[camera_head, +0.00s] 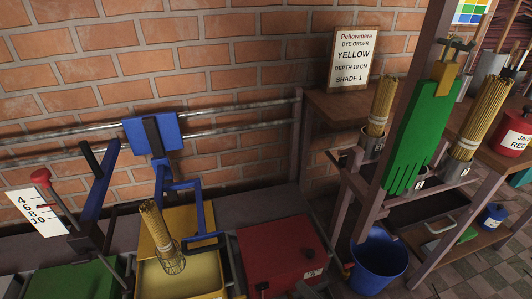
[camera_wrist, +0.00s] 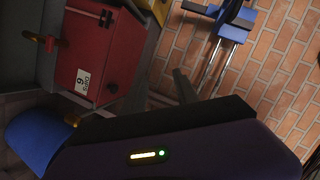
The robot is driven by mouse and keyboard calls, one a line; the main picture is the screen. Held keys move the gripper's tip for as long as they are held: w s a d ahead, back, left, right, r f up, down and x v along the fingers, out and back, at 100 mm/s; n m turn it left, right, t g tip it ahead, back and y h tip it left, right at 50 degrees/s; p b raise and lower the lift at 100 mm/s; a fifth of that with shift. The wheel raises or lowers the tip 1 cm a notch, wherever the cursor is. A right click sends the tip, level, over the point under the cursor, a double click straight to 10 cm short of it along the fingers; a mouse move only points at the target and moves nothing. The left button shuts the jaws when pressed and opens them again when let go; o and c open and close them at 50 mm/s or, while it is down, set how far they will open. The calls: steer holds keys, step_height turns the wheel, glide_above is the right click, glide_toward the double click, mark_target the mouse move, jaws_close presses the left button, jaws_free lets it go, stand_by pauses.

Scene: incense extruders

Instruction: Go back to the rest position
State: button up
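My gripper's dark housing (camera_wrist: 160,145) fills the bottom of the wrist view, with a lit green indicator on it. Its fingertips cannot be made out, so I cannot tell whether it is open or shut. No part of my arm or gripper shows in the head view. In the head view a bundle of incense sticks (camera_head: 156,226) stands tilted in a wire holder at the yellow vat (camera_head: 200,277). A blue frame (camera_head: 199,206) hangs from a blue carriage (camera_head: 152,134) on wall rails.
A closed red vat (camera_head: 281,250) and a blue bucket (camera_head: 377,262) stand to the right. A wooden stand holds stick bundles (camera_head: 380,106) and green gloves (camera_head: 421,135). A sign (camera_head: 354,58) reads "YELLOW". A lever (camera_head: 102,180) and green vat (camera_head: 76,281) are left.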

steer(key=s+d+r+n+t+h, duration=0.2)
steer(key=s+d+r+h, duration=0.25)
steer(key=s, duration=0.45)
steer(key=s+d+r+n+t+h, duration=0.1)
steer(key=s+d+r+h, duration=0.2)
steer(key=s+d+r, duration=0.45)
steer(key=s+a+r+n, duration=0.2)
steer(key=s, duration=0.5)
steer(key=s+a+r+n, duration=0.1)
steer(key=s+r, duration=0.2)
steer(key=s, duration=0.4)
step_height(320, 180, up, 24)
steer(key=p, duration=2.5)
steer(key=shift+r+g, duration=0.25)
steer(key=shift+g, duration=0.15)
